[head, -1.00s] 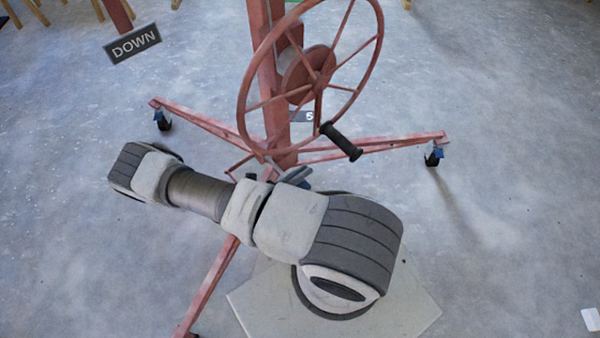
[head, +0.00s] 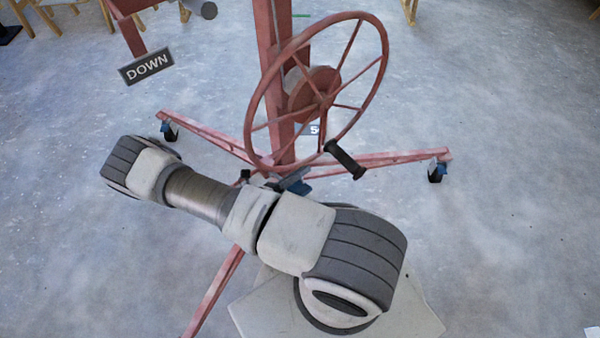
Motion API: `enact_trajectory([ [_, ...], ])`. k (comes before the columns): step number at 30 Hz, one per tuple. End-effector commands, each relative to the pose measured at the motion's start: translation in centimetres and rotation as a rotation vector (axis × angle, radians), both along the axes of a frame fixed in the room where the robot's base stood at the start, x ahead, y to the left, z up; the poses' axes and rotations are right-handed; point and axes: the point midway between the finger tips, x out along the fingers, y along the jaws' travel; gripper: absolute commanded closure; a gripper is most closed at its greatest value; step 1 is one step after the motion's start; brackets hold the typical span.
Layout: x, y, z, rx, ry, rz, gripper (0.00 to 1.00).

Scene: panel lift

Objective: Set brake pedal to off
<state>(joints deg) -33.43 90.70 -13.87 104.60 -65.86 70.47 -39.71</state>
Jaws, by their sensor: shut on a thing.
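The red panel lift stands ahead, with its post (head: 283,90) and a large spoked hand wheel (head: 320,92) with a black handle (head: 345,159). A small dark and blue part (head: 293,183) shows at the foot of the post, just behind my arm. It may be the brake pedal, but most of it is hidden and I cannot tell its setting. My arm (head: 200,196) lies across the front of the lift, from lower right to left. I cannot make out my gripper; the arm hides the space behind it.
A "DOWN" sign (head: 146,67) hangs at upper left. Wooden furniture legs (head: 410,10) stand at the back. Floor at right is clear.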

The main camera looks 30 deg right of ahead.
Motion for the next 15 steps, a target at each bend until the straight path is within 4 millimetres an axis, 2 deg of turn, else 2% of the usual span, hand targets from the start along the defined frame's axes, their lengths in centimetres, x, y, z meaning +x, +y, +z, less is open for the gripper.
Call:
enact_trajectory([
  [5, 0.21, -0.21, 0.26, -0.007, -0.003, 0.002, 1.00],
  [6, 0.23, -0.20, 0.27, -0.007, -0.003, 0.003, 0.83],
  [10, 0.23, -0.12, 0.21, -0.005, -0.004, 0.003, 0.59],
  [15, 0.20, -0.04, 0.14, -0.002, -0.003, 0.003, 0.58],
])
